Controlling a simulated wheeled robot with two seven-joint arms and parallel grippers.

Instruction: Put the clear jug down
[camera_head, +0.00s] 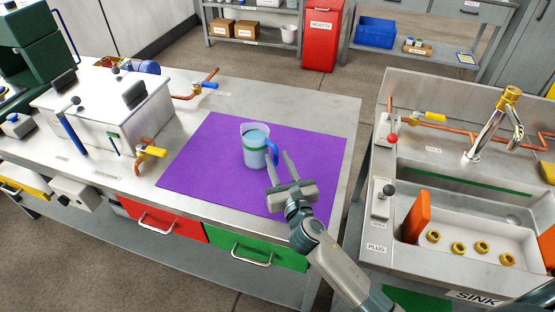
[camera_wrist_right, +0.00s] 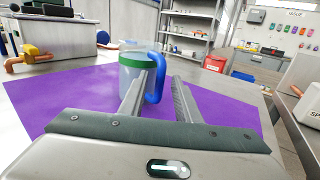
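The clear jug (camera_head: 254,149) stands upright on the purple mat (camera_head: 200,170) on the left bench. It has a green band and a blue handle (camera_head: 272,152) on its right side, and looks to hold something pale blue. My right gripper (camera_head: 277,160) is beside the handle, its two fingers apart. In the right wrist view the jug (camera_wrist_right: 130,72) is just ahead, and the blue handle (camera_wrist_right: 158,82) shows in the gap between the spread fingers (camera_wrist_right: 162,76). I see no finger pressed on the handle. My left gripper is not in view.
A white machine (camera_head: 110,105) with copper pipes and yellow valves stands left of the mat. The sink (camera_head: 470,215) with a tall tap (camera_head: 497,120) is at the right, across a gap. A red bin (camera_head: 322,35) stands at the back. The mat around the jug is clear.

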